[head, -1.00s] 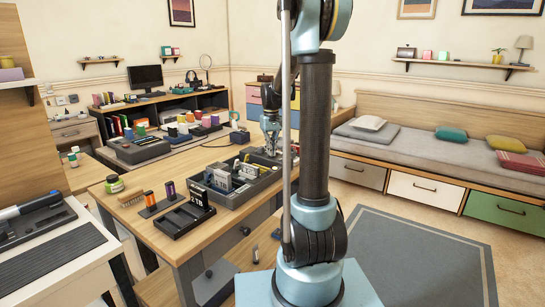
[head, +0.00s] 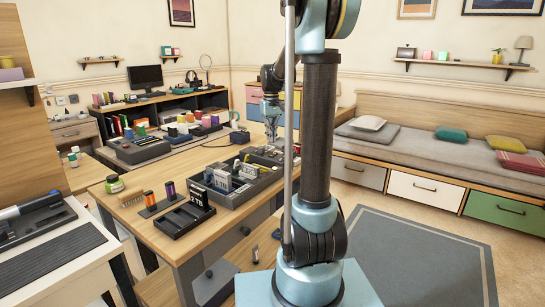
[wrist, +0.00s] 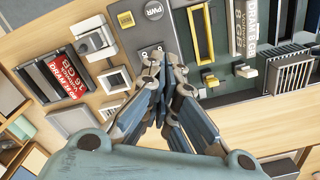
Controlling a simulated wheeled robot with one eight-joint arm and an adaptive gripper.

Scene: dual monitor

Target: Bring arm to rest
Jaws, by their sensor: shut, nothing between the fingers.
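My gripper (wrist: 165,65) is shut and empty in the wrist view, its fingertips together above the far part of the grey parts tray. In the head view my gripper (head: 270,134) hangs fingers down above the far end of the tray, apart from it. My arm rises in front of the camera on a pale blue base and hides part of the room behind it.
A bench with drawers (head: 415,187) stands at the right. The floor rug (head: 415,245) is clear.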

